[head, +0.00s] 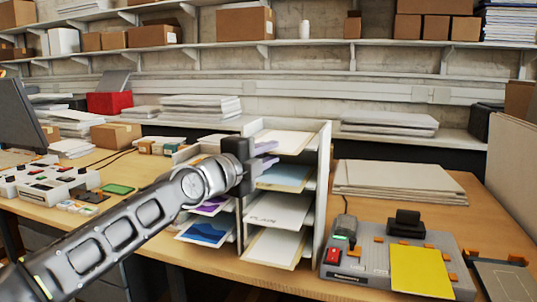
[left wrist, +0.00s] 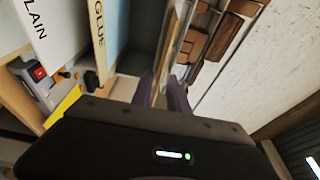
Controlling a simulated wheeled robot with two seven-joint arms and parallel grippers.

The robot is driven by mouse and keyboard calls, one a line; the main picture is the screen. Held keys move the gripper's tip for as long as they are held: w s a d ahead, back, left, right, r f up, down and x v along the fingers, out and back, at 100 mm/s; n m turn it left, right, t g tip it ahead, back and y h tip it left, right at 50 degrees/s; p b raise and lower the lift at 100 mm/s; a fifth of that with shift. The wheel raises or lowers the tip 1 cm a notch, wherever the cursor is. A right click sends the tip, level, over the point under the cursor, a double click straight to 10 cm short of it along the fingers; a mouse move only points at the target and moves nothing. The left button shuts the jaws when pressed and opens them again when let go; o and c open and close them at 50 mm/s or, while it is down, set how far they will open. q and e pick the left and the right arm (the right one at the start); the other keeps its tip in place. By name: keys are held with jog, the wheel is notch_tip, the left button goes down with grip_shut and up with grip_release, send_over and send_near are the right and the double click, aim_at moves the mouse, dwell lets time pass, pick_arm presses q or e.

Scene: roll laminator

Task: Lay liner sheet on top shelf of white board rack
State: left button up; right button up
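The white board rack (head: 323,165) stands on the wooden bench, with sheets on several shelves. A pale sheet (head: 286,142), which looks like the liner sheet, lies flat in the top compartment of the right column. My left gripper (head: 265,155) is at the front of that column, near the top compartment and just above the blue-and-cream sheet (head: 284,177). Its two purple fingers are apart, with a gap between them in the left wrist view (left wrist: 162,93). I see nothing clamped there. The sheets marked PLAIN (left wrist: 35,25) and GLUE (left wrist: 97,35) show left of the fingers. My right gripper is not in view.
Right of the rack are a stack of grey boards (head: 398,181) and a grey machine (head: 375,262) with a yellow sheet (head: 420,270). My left arm crosses the bench front. Small boxes (head: 115,134) and devices stand left. Wall shelves with cartons (head: 245,24) run behind.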

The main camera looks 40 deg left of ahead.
pick_arm(q)
jog(key=shift+o, duration=0.6)
jog(key=s+b, duration=0.1)
jog(key=s, duration=0.6)
jog(key=shift+s+d+b, duration=0.25)
jog(key=shift+s+b, duration=0.15)
